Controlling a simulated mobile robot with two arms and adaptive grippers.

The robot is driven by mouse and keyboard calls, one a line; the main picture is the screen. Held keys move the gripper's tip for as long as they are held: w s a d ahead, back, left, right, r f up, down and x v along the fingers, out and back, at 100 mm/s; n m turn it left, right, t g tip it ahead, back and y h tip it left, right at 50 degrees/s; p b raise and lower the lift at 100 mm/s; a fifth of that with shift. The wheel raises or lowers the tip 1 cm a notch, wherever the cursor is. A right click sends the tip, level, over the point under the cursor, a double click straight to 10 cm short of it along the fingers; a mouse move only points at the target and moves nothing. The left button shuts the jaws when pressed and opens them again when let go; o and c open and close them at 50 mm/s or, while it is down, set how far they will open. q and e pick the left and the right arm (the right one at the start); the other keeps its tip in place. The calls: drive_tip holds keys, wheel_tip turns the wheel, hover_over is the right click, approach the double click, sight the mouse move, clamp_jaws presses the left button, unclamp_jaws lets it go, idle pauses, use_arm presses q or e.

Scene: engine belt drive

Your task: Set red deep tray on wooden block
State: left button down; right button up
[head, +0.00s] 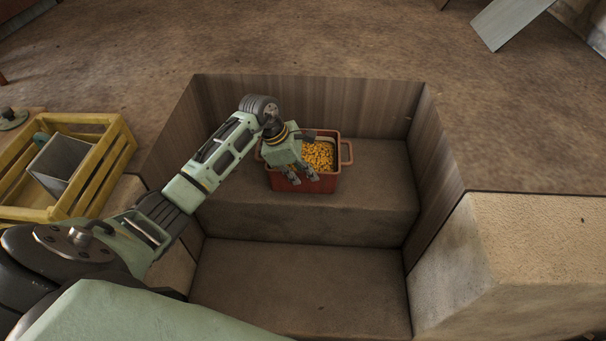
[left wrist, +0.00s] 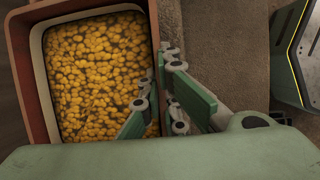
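The red deep tray (head: 318,184), full of small yellow pieces, sits upright on a brown raised step (head: 360,210) in a wood-walled recess. It has a handle on its right end. In the left wrist view the tray (left wrist: 28,75) fills the left side. My left gripper (head: 303,179) is over the tray's near side. Its fingers (left wrist: 168,106) are apart, one over the tray's inside and one outside the rim; I cannot tell if they touch it. My right gripper is out of view. I cannot tell which surface is the wooden block.
A yellow slatted crate (head: 118,150) with a grey bin (head: 62,160) in it stands at the left. A pale rough block (head: 530,240) stands at the right. Wooden walls (head: 375,105) border the recess. The lower step (head: 300,285) in front is clear.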

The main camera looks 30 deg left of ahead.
use_arm(q)
drive_tip(key=shift+w+r, duration=0.1)
drive_tip(key=shift+r, duration=0.05)
drive_tip(key=c, duration=2.5)
unclamp_jaws()
drive_tip(key=shift+f, duration=0.2)
drive_tip(key=o, duration=0.5)
drive_tip(key=shift+r, duration=0.15)
